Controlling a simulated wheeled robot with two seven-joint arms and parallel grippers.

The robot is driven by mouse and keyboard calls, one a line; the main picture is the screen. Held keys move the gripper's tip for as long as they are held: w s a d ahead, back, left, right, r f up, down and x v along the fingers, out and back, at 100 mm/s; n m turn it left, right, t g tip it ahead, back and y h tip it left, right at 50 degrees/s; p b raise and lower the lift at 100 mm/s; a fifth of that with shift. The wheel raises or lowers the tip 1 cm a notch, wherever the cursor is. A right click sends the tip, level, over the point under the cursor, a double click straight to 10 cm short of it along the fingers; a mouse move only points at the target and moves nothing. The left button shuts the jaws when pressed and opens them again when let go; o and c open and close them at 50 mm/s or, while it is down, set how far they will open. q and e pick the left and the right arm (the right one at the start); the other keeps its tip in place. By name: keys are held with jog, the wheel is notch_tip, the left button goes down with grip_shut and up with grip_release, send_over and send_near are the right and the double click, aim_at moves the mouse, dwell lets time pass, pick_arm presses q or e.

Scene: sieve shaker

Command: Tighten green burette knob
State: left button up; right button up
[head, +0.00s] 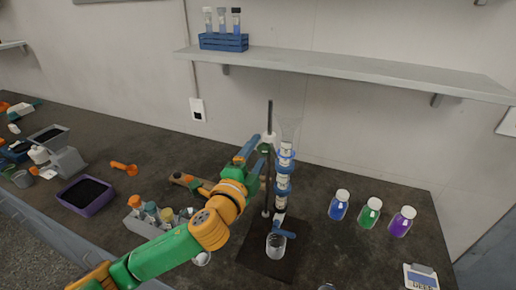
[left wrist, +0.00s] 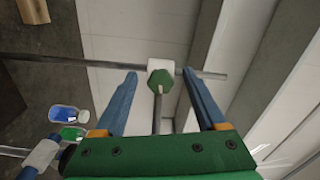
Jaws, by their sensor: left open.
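The green burette knob (left wrist: 160,80) is a hexagonal knob on a white clamp block (left wrist: 161,66) on the stand's rod (left wrist: 105,59). In the left wrist view my left gripper (left wrist: 159,73) is open, with one blue finger on each side of the knob and a gap on both sides. In the head view my left gripper (head: 254,146) is beside the upper part of the stand rod (head: 270,114), and the knob is hard to make out there. The burette column (head: 284,172) with blue parts stands right of the rod. My right gripper is not in view.
A glass beaker (head: 276,246) stands on the dark base under the burette. Blue (head: 339,207), green (head: 370,214) and purple (head: 402,223) bottles stand to the right. A grey box of bottles (head: 146,228) and a purple tray (head: 86,203) are on the left. A shelf (head: 340,69) runs above.

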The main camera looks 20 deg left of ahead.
pick_arm(q)
jog(key=shift+w+d, duration=0.2)
jog(key=shift+w, duration=0.2)
jog(key=shift+w+d+r, duration=0.1)
jog(key=shift+d, duration=0.4)
jog(key=shift+a, duration=0.25)
jog(key=c, duration=0.6)
grip_shut()
jog(key=shift+r+m+p, duration=0.25)
jog(key=shift+m+p, duration=0.55)
jog(key=shift+f+m, duration=0.1)
jog(key=shift+m, duration=0.3)
jog(key=shift+f, duration=0.15)
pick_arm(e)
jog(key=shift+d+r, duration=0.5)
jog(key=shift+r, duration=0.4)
pick_arm(q)
jog(key=o, duration=0.6)
grip_release()
